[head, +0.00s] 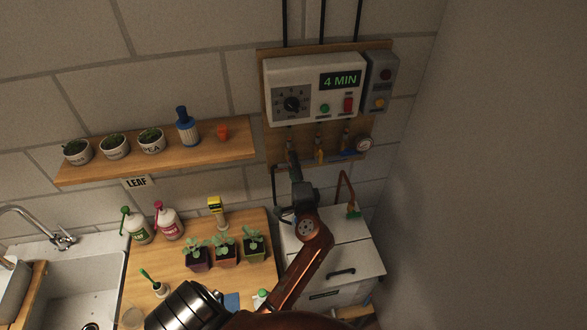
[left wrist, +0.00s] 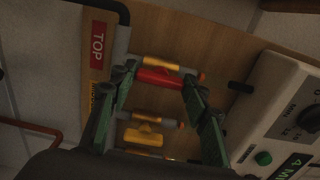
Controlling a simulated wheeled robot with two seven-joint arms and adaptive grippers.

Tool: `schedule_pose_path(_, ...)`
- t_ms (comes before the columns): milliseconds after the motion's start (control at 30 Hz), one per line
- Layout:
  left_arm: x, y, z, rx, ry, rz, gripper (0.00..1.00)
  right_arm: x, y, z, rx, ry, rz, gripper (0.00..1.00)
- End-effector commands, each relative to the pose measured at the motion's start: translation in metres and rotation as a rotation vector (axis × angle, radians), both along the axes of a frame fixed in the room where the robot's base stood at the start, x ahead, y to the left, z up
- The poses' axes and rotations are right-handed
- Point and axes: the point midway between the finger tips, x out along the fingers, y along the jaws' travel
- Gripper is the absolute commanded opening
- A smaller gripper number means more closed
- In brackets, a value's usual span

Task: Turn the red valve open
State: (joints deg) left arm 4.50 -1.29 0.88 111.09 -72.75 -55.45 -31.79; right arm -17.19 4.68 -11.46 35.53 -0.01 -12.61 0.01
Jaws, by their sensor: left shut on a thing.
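In the head view my left gripper (head: 292,155) reaches up to the left end of the valve row under the control box and hides the red valve. My right gripper is not in view.
The yellow valve (head: 320,156) and blue valve (head: 348,154) sit close to the right of my left gripper, with a gauge (head: 363,144) beyond. The control box (head: 316,91) is just above, reading 4 MIN. Potted seedlings (head: 226,254) stand on the bench below.

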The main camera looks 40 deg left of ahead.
Motion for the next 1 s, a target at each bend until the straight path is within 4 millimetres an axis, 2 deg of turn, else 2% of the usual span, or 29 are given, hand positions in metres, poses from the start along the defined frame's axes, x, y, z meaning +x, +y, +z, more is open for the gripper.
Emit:
schedule_pose_path(567, -0.0008, 0.0010, -0.0014, -0.023, -0.024, 0.003, 0.19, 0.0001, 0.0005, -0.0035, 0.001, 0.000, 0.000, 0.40)
schedule_pose_path(600, -0.0008, 0.0010, -0.0014, -0.023, -0.024, 0.003, 0.44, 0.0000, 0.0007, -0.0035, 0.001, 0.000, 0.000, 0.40)
schedule_pose_path(833, -0.0001, 0.0002, -0.0009, -0.022, -0.024, 0.001, 0.60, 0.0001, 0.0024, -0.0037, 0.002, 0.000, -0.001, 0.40)
schedule_pose_path(1000, 0.0001, -0.0001, -0.0006, -0.021, -0.024, 0.000, 0.61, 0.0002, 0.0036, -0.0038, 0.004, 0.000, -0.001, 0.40)
